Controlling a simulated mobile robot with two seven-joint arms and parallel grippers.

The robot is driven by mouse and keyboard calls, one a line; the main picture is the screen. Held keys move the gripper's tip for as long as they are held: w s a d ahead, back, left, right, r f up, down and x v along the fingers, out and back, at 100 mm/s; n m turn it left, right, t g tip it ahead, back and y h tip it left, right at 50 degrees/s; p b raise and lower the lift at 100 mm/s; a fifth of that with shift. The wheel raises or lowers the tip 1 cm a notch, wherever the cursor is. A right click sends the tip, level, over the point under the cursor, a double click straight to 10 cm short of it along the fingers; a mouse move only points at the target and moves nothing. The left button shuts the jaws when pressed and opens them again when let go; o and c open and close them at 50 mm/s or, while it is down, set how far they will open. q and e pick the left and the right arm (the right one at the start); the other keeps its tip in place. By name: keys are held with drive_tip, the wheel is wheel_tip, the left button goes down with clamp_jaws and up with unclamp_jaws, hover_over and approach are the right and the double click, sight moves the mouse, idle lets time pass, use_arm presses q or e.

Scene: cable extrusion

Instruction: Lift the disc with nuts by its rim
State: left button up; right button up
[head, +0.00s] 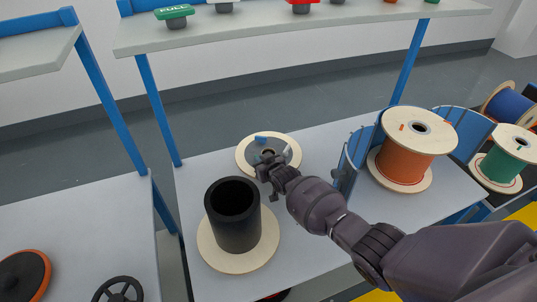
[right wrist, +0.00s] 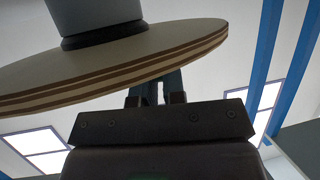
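The disc with nuts (head: 244,156) is a pale wooden disc with a grey centre plate and small blue and grey pieces on top, at the back of the table in the head view. My right gripper (head: 268,166) is at its near rim and hides part of it. In the right wrist view the disc's layered edge (right wrist: 130,73) crosses in front of the right gripper's two fingers (right wrist: 156,93). They stand close together with a narrow gap, and their tips are hidden behind the disc. I cannot tell whether they grip the rim. My left gripper is not in view.
A black hollow cylinder (head: 236,232) on a wooden disc (head: 219,257) stands just in front. An orange cable spool (head: 405,156) stands right, beside blue curved panels (head: 348,168). A shelf (head: 290,27) with coloured buttons spans the back. A grey cylinder (right wrist: 95,15) meets the disc in the wrist view.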

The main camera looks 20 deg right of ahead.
clamp_jaws()
